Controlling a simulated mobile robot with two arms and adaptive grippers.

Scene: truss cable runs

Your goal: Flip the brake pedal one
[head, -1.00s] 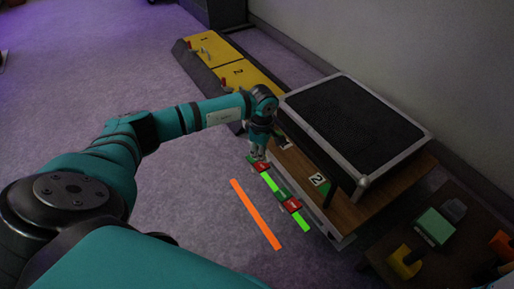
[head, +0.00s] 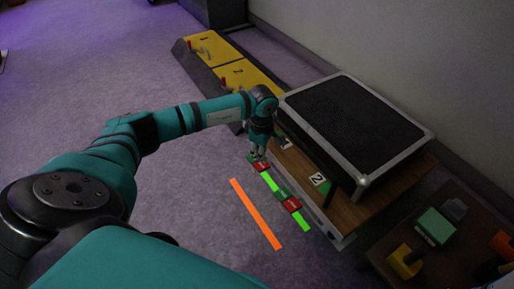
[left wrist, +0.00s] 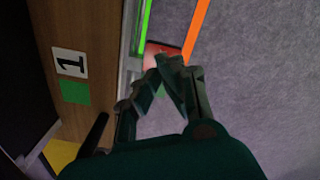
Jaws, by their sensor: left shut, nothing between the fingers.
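Brake pedal one (head: 262,168), a red and green rocker, sits low along the front edge of the wooden cart, near the cart's number 1 end. Its red part also shows in the left wrist view (left wrist: 155,48). My left gripper (head: 258,155) points down just above this pedal and hides part of it; in the left wrist view its fingertips (left wrist: 172,63) are together, empty, just in front of the red part. I cannot tell whether they touch it. A second red and green pedal (head: 290,204) lies farther along the edge. My right gripper is out of view.
A wooden cart (head: 400,180) carries a black, metal-edged case (head: 355,120). A number 1 label (left wrist: 70,63) and a number 2 label (head: 319,180) mark it. Green strips and an orange strip (head: 255,213) lie nearby. Yellow numbered panels (head: 245,77) stand behind. Left floor is clear.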

